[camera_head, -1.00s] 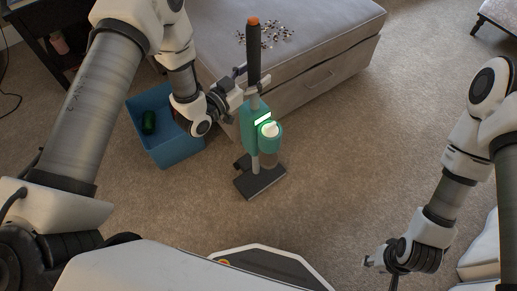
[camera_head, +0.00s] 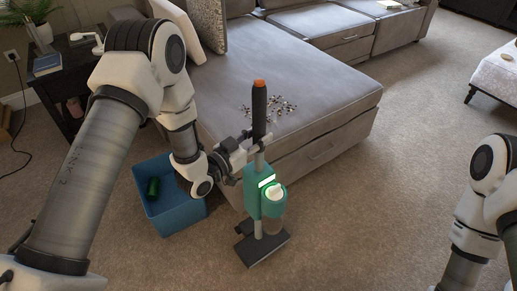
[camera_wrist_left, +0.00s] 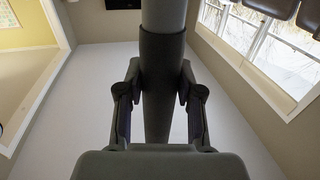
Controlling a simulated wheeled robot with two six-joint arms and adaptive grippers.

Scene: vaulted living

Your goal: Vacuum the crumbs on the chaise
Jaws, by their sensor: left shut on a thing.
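The teal stick vacuum (camera_head: 266,200) stands upright on the carpet in front of the chaise, its dark floor head (camera_head: 262,248) low and its black handle with an orange tip at the top. In the left wrist view the stick (camera_wrist_left: 160,90) runs up between the fingers. The grey chaise (camera_head: 325,92) lies behind it. A patch of dark and pale crumbs (camera_head: 283,104) is on the cushion, partly behind the handle. My right gripper is out of view; only the right arm shows at the lower right.
A blue bin (camera_head: 181,213) holding a green item (camera_head: 153,187) stands left of the vacuum, beside the chaise. A dark side table (camera_head: 70,62) stands at upper left. A pale ottoman (camera_head: 497,76) is at far right. Carpet is open at centre right.

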